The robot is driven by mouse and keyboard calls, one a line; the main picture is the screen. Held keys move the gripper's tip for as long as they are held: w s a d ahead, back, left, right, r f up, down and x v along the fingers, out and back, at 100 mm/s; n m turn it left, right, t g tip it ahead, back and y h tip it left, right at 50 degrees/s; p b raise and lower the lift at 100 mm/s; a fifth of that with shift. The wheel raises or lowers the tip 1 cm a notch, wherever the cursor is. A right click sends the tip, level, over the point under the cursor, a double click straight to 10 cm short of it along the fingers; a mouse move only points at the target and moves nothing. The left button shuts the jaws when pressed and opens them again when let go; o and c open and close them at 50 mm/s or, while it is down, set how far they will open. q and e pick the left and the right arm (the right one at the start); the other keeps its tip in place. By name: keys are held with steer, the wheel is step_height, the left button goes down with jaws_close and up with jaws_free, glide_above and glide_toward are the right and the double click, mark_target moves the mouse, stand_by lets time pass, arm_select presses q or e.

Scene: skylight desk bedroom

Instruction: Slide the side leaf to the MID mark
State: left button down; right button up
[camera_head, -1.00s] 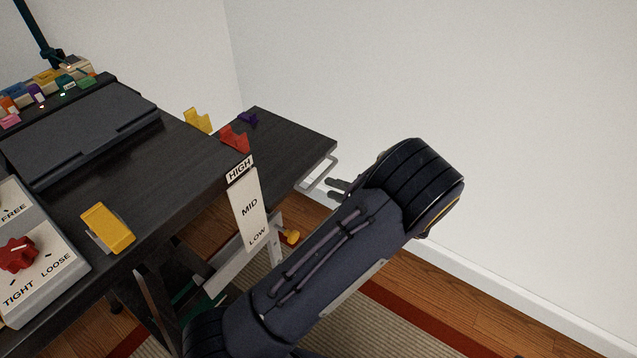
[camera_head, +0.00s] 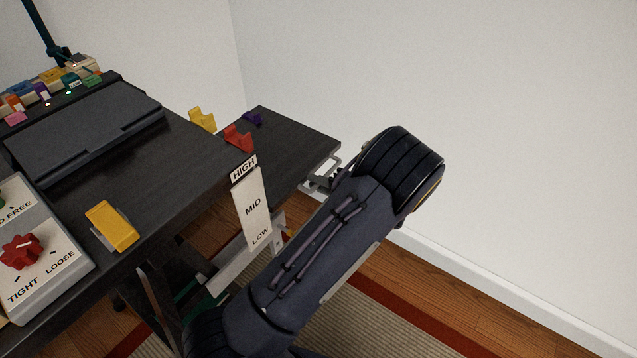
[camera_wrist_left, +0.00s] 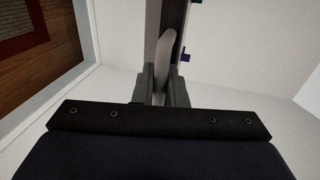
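The side leaf (camera_head: 298,143) is a dark panel extending from the right side of the desk (camera_head: 188,165). A pale metal handle (camera_head: 333,162) is at its right end. A white plate (camera_head: 255,207) marked HIGH, MID and LOW stands by the desk's front right corner. A small orange-yellow piece, mostly hidden by my arm, shows near LOW. My left gripper (camera_head: 322,180) is at the leaf's handle. In the left wrist view, the handle (camera_wrist_left: 163,65) lies between the fingers of the gripper (camera_wrist_left: 161,88); whether they press it is unclear. My right gripper is out of view.
Red (camera_head: 239,138), yellow (camera_head: 202,119) and purple (camera_head: 253,118) holders sit near the leaf. A control box with a red knob (camera_head: 21,252) and a yellow block (camera_head: 112,226) are at left. A white wall (camera_head: 480,110) rises behind my arm.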

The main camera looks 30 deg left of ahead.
arm_select(q)
step_height(320, 180, up, 11)
steer(key=p, duration=0.4)
steer(key=shift+f, duration=0.15)
steer(key=c, duration=1.5)
jaws_free()
steer(key=shift+f, duration=0.1)
steer(key=shift+c, duration=0.2)
steer(key=shift+d, duration=0.1)
steer(key=v, duration=0.7)
steer(key=shift+d, duration=0.35)
